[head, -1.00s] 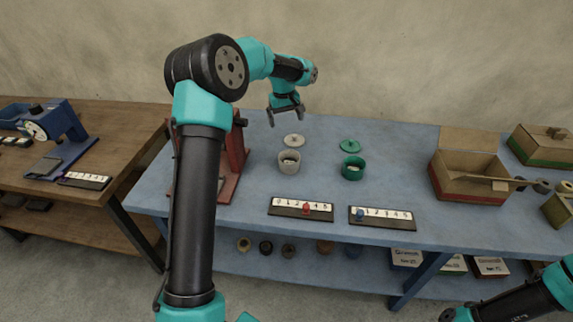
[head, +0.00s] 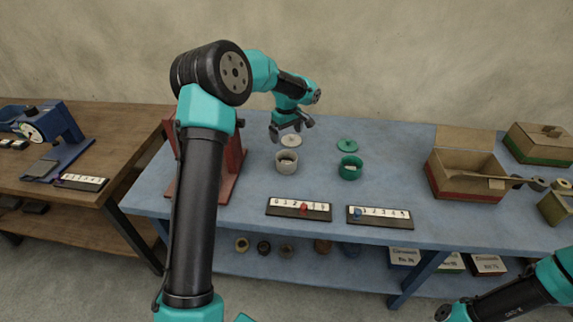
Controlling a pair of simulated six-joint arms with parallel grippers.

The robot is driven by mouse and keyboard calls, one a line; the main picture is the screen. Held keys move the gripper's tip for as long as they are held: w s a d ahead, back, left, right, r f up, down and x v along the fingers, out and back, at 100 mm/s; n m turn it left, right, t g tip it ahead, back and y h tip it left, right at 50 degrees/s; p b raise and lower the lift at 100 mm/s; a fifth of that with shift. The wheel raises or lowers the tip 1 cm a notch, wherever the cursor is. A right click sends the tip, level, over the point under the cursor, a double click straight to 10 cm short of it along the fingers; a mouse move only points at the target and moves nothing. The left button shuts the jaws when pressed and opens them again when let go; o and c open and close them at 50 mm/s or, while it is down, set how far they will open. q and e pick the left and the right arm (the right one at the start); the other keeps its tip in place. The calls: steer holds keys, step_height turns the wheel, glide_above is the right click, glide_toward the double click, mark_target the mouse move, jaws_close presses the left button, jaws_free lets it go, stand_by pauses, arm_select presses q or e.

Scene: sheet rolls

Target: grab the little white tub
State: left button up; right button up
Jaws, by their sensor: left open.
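The little white tub (head: 286,163) stands upright and open on the blue table, with some small contents inside that I cannot make out. Its white lid (head: 291,141) lies flat just behind it, partly covered by my left gripper. My left gripper (head: 291,134) is open and empty, pointing down above the lid area, behind and above the tub and apart from it. My right arm shows at the lower right, but its fingers are too unclear to judge; the right gripper (head: 443,313) is at the bottom edge, far from the tub.
A green tub (head: 350,170) stands to the right, its green lid (head: 347,145) behind it. Two number strips (head: 299,209) (head: 380,216) lie in front. A red stand (head: 230,165) is on the left, an open cardboard box (head: 466,180) on the right.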

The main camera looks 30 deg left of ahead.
arm_select(q)
glide_above(286, 162)
step_height(286, 162, down, 9)
steer(key=shift+d+r, duration=0.1)
stand_by(0.3)
steer(key=shift+f, duration=2.7)
steer(key=c, duration=0.7)
steer(key=shift+r, duration=0.15)
